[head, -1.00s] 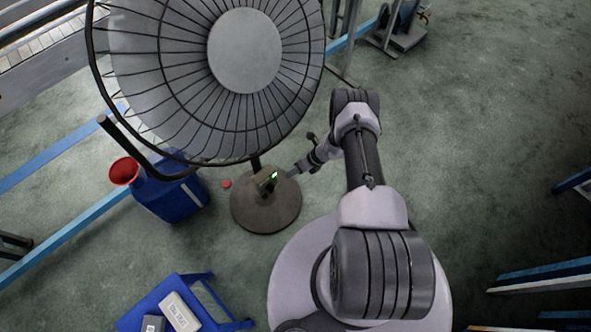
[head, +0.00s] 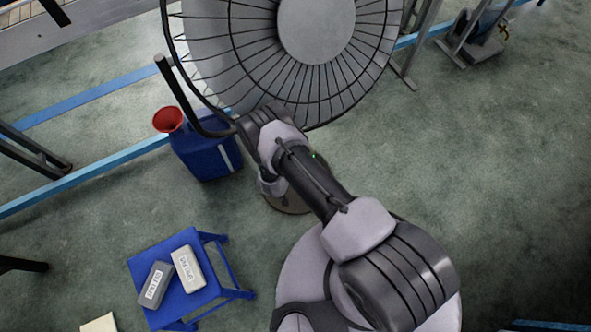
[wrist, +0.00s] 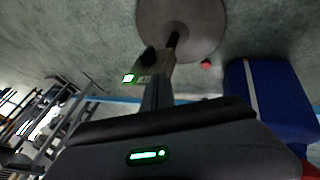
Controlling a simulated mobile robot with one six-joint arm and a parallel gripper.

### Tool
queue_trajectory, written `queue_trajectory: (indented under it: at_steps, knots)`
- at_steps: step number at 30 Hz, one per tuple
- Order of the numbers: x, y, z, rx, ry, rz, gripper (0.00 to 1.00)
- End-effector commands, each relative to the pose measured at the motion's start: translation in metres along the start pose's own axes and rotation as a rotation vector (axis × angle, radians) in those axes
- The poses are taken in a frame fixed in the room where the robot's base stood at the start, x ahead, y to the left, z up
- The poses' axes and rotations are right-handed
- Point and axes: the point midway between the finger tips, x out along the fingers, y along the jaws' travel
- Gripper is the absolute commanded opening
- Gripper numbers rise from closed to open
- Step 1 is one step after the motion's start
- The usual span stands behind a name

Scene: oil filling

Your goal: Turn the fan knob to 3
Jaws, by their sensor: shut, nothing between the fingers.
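The fan (head: 315,60) with its wire cage stands ahead of me in the head view. My arm covers its pole and most of its round base (head: 288,203). The wrist view shows the base (wrist: 185,22), the dark pole (wrist: 173,42) and a small control box (wrist: 146,62) with a green light (wrist: 128,78). I cannot make out the knob or its setting. My gripper (wrist: 154,88) is shut and empty, pointing toward the control box in the wrist view. I cannot tell whether it touches the box. In the head view my arm hides the gripper.
A blue oil can (head: 205,155) with a red funnel (head: 168,119) stands left of the fan. A blue stool (head: 190,239) with two small boxes (head: 187,268) stands front left. A red cap (wrist: 206,64) lies near the base. Floor at right is open.

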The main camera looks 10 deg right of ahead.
Motion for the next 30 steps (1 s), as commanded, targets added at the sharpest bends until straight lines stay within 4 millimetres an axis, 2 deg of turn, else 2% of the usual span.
queue_trajectory:
  at_steps: [3,12,15,19,30]
  knots:
    - [0.031,-0.002,0.003,0.007,-0.001,0.001,0.00]
    - [0.097,-0.002,0.003,0.010,-0.002,0.001,0.00]
    - [0.104,0.015,0.005,0.011,-0.003,0.001,0.00]
    - [0.112,0.025,0.006,0.010,-0.002,0.000,0.00]
    - [0.114,0.029,0.006,0.009,-0.002,-0.001,0.00]
